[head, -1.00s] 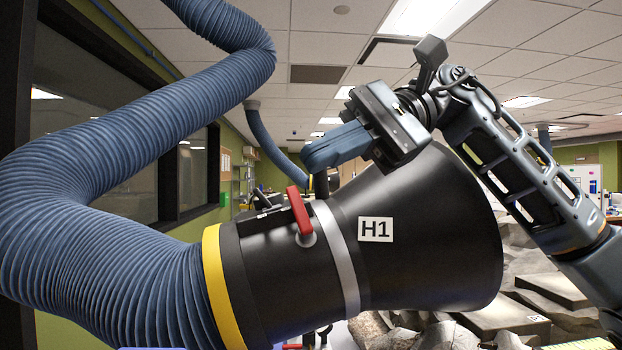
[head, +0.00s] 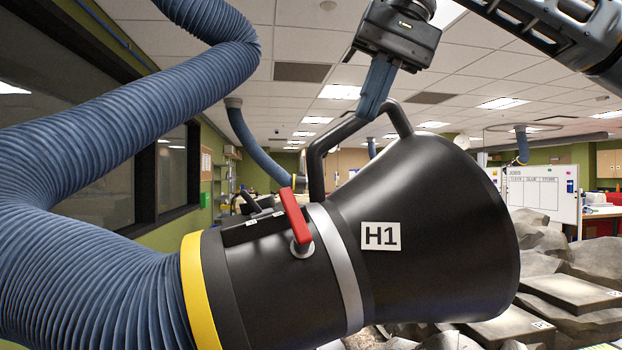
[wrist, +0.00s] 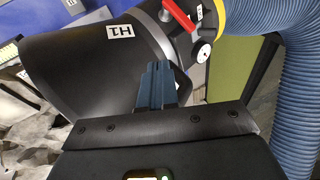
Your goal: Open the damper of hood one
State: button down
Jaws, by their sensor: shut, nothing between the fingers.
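Hood one is a black cone-shaped hood (head: 430,235) with an H1 label (head: 381,236), large in the head view. Its red damper lever (head: 294,214) is on the collar left of a silver band, tilted with its upper end to the left. In the wrist view the hood (wrist: 85,65) is ahead, with the red lever (wrist: 180,19) at the top. My gripper (head: 369,115) is above the hood, right of the lever and apart from it, fingers pointing down and closed together with nothing held. The fingers (wrist: 155,70) also show in the wrist view.
A black bar handle (head: 316,165) arches over the hood beside my fingertips; I cannot tell whether they touch. A ribbed blue hose (head: 95,150) fills the left. A round white dial (wrist: 204,50) is near the lever. Grey rocks (head: 560,265) lie at right.

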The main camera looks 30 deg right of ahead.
jog(key=p, duration=0.1)
send_near(295, 221)
jog(key=w+d+f, duration=0.3)
jog(key=d, duration=0.1)
jog(key=shift+d+f, duration=0.1)
jog(key=shift+w+a+f+p, duration=0.15)
jog(key=shift+a+p, duration=0.15)
jog(key=shift+a, duration=0.3)
jog(key=shift+w+a+f+p, duration=0.1)
jog(key=shift+a+p, duration=0.2)
jog(key=shift+a, duration=0.3)
jog(key=shift+w+a+f, duration=0.15)
jog(key=shift+a+f, duration=0.15)
jog(key=shift+a, duration=0.35)
